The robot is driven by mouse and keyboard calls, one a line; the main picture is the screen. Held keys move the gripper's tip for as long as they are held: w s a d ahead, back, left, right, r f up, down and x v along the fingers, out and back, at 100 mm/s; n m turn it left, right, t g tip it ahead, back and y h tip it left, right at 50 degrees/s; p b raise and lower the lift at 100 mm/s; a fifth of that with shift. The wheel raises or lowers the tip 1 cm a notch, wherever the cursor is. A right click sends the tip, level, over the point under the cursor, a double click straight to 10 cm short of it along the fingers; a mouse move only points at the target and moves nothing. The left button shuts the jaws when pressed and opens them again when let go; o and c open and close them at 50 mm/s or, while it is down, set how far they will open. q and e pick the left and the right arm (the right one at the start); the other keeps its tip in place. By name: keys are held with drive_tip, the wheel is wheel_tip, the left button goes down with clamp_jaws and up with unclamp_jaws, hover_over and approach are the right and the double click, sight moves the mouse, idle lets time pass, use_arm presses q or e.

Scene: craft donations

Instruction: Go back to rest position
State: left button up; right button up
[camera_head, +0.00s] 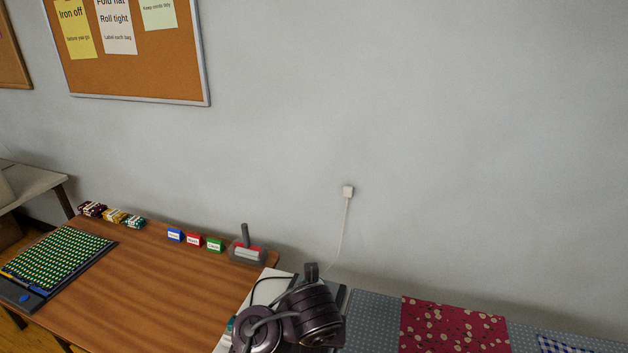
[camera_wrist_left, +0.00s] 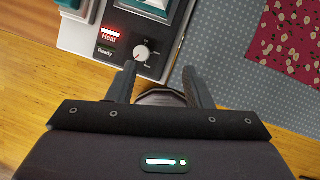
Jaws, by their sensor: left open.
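My left gripper (camera_wrist_left: 163,85) shows in the left wrist view with its two dark fingers apart and nothing held between them. Its fingertips are close to the front panel of a heat device with a dial (camera_wrist_left: 146,50), a red "Heat" label and a "Ready" label. I cannot tell whether they touch it. In the head view my dark left arm covers much of the white device (camera_head: 262,292), and the fingers cannot be made out. My right gripper is in neither view.
A wooden table (camera_head: 150,275) carries a green dotted mat (camera_head: 60,255), small labelled blocks (camera_head: 193,239) and a grey-handled tool (camera_head: 246,248). A red patterned cloth (camera_head: 450,328) lies on a grey dotted surface (camera_head: 375,315) at right. A cord runs to a wall socket (camera_head: 348,191).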

use_arm(q)
drive_tip(key=s+a+f+n, duration=0.1)
drive_tip(key=s+a+n, duration=0.45)
drive_tip(key=n, duration=0.65)
drive_tip(key=s+a+f+n+g, duration=0.1)
drive_tip(key=s+a+f+n, duration=0.1)
drive_tip(key=s+a+n, duration=0.65)
drive_tip(key=s+a+f+n, duration=0.15)
drive_tip(key=a+n, duration=0.35)
drive_tip(key=n, duration=0.9)
drive_tip(key=s+f+g+b, duration=0.1)
drive_tip(key=s+f+b, duration=0.15)
drive_tip(key=f, duration=1.65)
drive_tip(key=s+f+b, duration=0.1)
drive_tip(key=f+b, duration=0.2)
drive_tip(key=f, duration=1.6)
drive_tip(key=s+a+f+g+b, duration=0.1)
drive_tip(key=s+a+f+b, duration=0.2)
drive_tip(key=s+f, duration=1.5)
drive_tip(key=shift+s+a+f+g+b, duration=0.2)
drive_tip(key=shift+s+f+g+b, duration=0.1)
drive_tip(key=shift+f+b, duration=0.5)
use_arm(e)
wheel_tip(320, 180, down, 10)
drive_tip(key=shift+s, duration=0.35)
